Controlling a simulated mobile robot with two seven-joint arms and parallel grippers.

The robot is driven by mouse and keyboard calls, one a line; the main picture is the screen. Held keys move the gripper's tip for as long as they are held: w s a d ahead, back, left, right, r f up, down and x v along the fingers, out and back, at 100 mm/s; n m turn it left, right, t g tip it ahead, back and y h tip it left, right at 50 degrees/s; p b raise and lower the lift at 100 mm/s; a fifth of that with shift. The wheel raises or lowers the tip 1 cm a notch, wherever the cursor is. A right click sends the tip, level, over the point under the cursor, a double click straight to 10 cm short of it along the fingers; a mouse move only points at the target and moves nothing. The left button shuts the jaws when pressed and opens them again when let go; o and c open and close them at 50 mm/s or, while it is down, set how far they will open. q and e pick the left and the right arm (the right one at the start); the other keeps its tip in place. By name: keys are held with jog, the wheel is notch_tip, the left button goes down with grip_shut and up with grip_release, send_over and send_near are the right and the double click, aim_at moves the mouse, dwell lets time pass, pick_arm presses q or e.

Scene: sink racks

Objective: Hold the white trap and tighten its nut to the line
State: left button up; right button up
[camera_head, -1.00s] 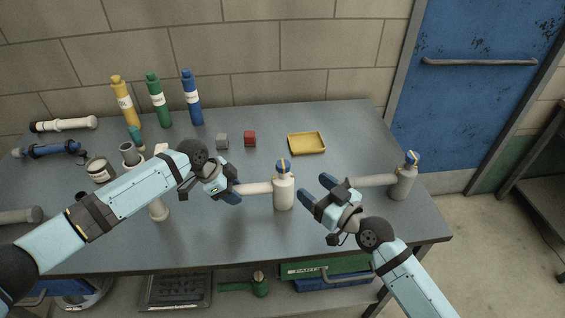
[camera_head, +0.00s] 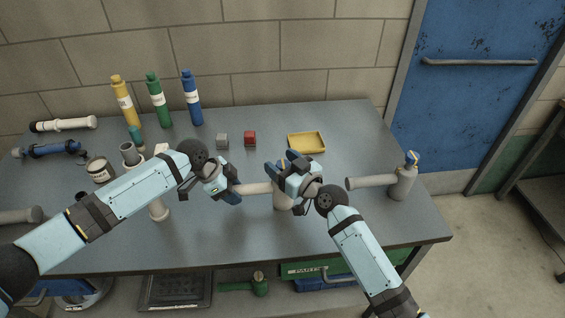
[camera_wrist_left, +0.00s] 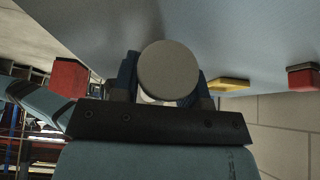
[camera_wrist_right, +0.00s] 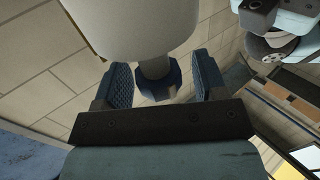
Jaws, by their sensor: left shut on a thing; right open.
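The white trap (camera_head: 282,202) stands upright near the middle of the bench, with its side pipe pointing left. My left gripper (camera_head: 231,190) is shut on that pipe; the left wrist view shows the round pipe end (camera_wrist_left: 168,68) between the fingers. My right gripper (camera_head: 285,166) is open at the top of the trap and hides much of it in the head view. In the right wrist view the blue nut (camera_wrist_right: 158,82) lies between the spread fingers, with a gap on each side. The line on this nut cannot be made out.
A second, similar trap (camera_head: 403,182) with a blue nut stands at the right, its pipe pointing left. A yellow tray (camera_head: 307,143), a red block (camera_head: 250,138) and a grey block (camera_head: 222,141) lie behind. Several bottles and pipes fill the left. The front of the bench is clear.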

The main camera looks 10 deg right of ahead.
jog(key=c, duration=0.9)
jog(key=shift+a+r+n+y, duration=0.15)
jog(key=shift+r+n+y, duration=0.05)
jog(key=shift+n+y, duration=0.1)
jog(key=shift+c, duration=0.2)
jog(key=shift+g, duration=0.3)
jog(key=shift+w+f+n+g+y, duration=0.1)
jog(key=shift+f+n+g+y, duration=0.1)
jog(key=shift+n+g+y, duration=1.4)
jog(key=n+g+y, duration=0.1)
jog(key=g, duration=0.1)
jog(key=n+g+y, duration=0.1)
jog(key=n+g, duration=0.1)
jog(key=n+g+y, duration=0.1)
jog(key=g, duration=0.2)
jog(key=shift+d+n, duration=0.25)
jog(key=shift+n, duration=0.05)
jog(key=n+g, duration=0.3)
jog(key=g, duration=0.1)
jog(key=n+g, duration=0.3)
jog(key=g, duration=0.2)
jog(key=shift+s+n+g+h, duration=0.15)
jog(key=shift+n+g+h, duration=0.4)
jog(key=shift+n+g, duration=0.5)
jog(key=shift+s+n+g+h, duration=0.15)
jog(key=shift+n+g+h, duration=0.45)
jog(key=shift+g, duration=0.85)
